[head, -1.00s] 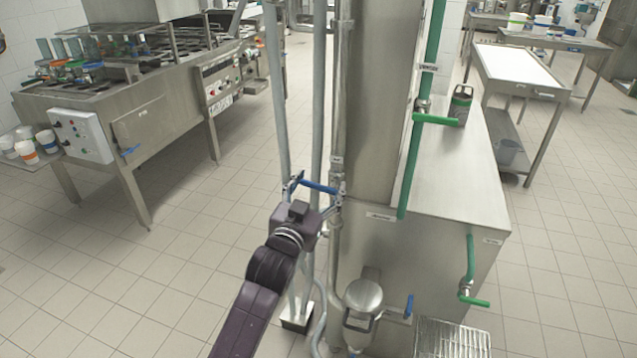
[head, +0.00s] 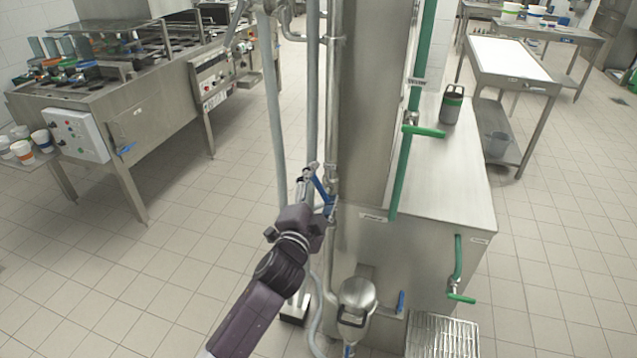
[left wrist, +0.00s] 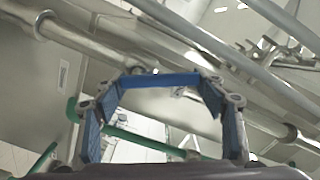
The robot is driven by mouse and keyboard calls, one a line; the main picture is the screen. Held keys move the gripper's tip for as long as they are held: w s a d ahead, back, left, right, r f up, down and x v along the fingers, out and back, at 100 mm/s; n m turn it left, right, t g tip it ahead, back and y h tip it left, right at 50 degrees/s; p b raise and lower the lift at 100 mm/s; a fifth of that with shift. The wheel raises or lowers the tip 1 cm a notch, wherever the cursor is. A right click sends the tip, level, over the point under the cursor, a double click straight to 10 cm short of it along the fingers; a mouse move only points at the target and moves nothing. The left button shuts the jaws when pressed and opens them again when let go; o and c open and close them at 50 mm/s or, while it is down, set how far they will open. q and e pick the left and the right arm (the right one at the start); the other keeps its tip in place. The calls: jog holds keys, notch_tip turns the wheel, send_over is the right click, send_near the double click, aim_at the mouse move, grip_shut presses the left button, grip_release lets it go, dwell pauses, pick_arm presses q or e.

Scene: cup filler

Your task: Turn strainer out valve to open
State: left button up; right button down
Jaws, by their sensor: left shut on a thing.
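A blue valve handle (head: 321,188) sits by the vertical pipes left of the tall steel column. It slants steeply in the head view. My left gripper (head: 315,194) reaches it from below and is shut on it. In the left wrist view the blue handle (left wrist: 160,80) spans between the fingertips of my left gripper (left wrist: 161,88), whose finger pads are also blue. The fingers partly hide the handle and valve body in the head view. My right gripper is not in view.
A metal canister (head: 356,297) and another blue handle (head: 401,303) are below, on the steel cabinet (head: 440,200). Green valve handles (head: 425,131) (head: 461,298) are at right. A drain grate (head: 440,338) lies on the floor. Grey pipes (head: 274,110) stand close to my gripper.

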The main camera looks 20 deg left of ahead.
pick_arm(q)
jog(key=m, duration=0.1)
jog(key=d+m+p, duration=0.1)
jog(key=m, duration=0.1)
jog(key=shift+r+m, duration=0.15)
jog(key=shift+m, duration=0.15)
jog(key=shift+d+m, duration=0.25)
jog(key=shift+m, duration=0.85)
jog(key=o, duration=1.7)
jog(key=shift+s, duration=0.15)
jog(key=s, duration=1.1)
jog(key=shift+s+a, duration=0.15)
jog(key=shift+s, duration=0.25)
